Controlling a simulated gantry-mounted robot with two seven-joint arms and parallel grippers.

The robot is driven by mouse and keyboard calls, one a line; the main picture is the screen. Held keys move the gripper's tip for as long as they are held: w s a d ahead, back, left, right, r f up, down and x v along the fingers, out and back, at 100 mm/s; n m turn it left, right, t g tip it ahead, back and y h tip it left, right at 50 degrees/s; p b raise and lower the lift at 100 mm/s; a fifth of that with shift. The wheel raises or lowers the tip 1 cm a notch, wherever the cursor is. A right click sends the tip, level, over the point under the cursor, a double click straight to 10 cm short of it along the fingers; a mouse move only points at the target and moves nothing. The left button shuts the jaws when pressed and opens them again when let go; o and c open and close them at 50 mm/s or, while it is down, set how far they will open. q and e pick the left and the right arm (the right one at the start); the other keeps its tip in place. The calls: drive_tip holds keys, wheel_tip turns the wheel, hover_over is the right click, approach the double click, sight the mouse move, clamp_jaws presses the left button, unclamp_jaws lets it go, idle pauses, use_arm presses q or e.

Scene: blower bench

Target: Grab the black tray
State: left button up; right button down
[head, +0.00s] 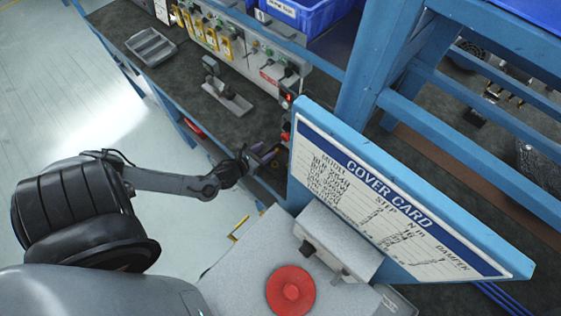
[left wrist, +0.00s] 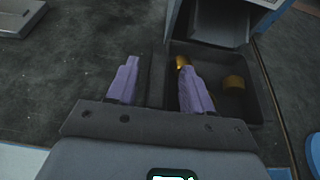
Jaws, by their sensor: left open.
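The black tray (left wrist: 258,107) is in the right half of the left wrist view, on the dark bench top. It holds two brass-coloured pieces, one (left wrist: 233,83) at its right side and one (left wrist: 182,62) partly hidden by a finger. My left gripper (left wrist: 158,85) is open, its lilac fingers apart on either side of the tray's left wall. I cannot tell how far down the fingers reach. In the head view my left gripper (head: 263,153) is beside the blue post, and the tray is not clearly seen there. My right gripper is not in view.
A grey compartment tray (head: 151,46) lies at the bench's far left. A metal fixture (head: 226,97) stands on the bench. A large cover card (head: 390,205) rises right of my left gripper. A red button (head: 290,290) is in the foreground. Blue bins (head: 305,12) sit above.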

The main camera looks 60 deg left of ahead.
use_arm(q)
drive_tip(key=shift+c, duration=0.5)
clamp_jaws()
drive_tip(key=shift+r, duration=0.1)
